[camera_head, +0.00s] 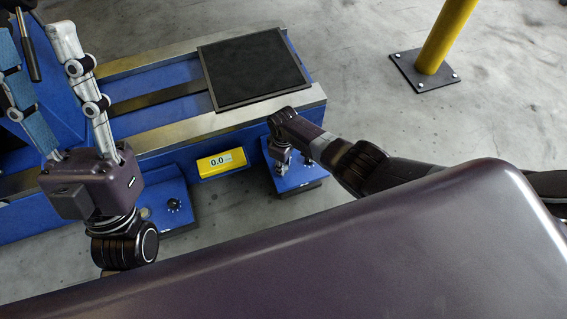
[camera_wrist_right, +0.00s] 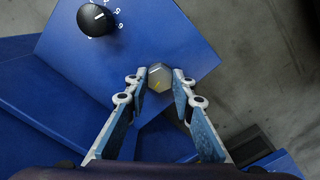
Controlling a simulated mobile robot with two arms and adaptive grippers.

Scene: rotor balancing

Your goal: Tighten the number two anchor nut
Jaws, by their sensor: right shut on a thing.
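The anchor nut (camera_wrist_right: 159,79) is a grey hex head with a white mark and a yellow mark. It sits on a blue foot plate of the machine, beside a black numbered dial. My right gripper (camera_wrist_right: 162,88) is shut on the nut, with a blue-padded finger on either side of it. In the head view my right gripper (camera_head: 281,160) points down at the right blue foot (camera_head: 302,176), and the nut is hidden there. I see no number two on the nut. My left gripper (camera_head: 38,45) points up at the left with its fingers apart, and I see nothing held in it.
The blue machine bed (camera_head: 150,129) has pale metal rails and a dark square plate (camera_head: 254,68). A yellow display (camera_head: 222,162) reads 0.0. A second blue foot (camera_head: 165,203) has a dial. A yellow post (camera_head: 446,38) stands at the upper right, with open floor around it.

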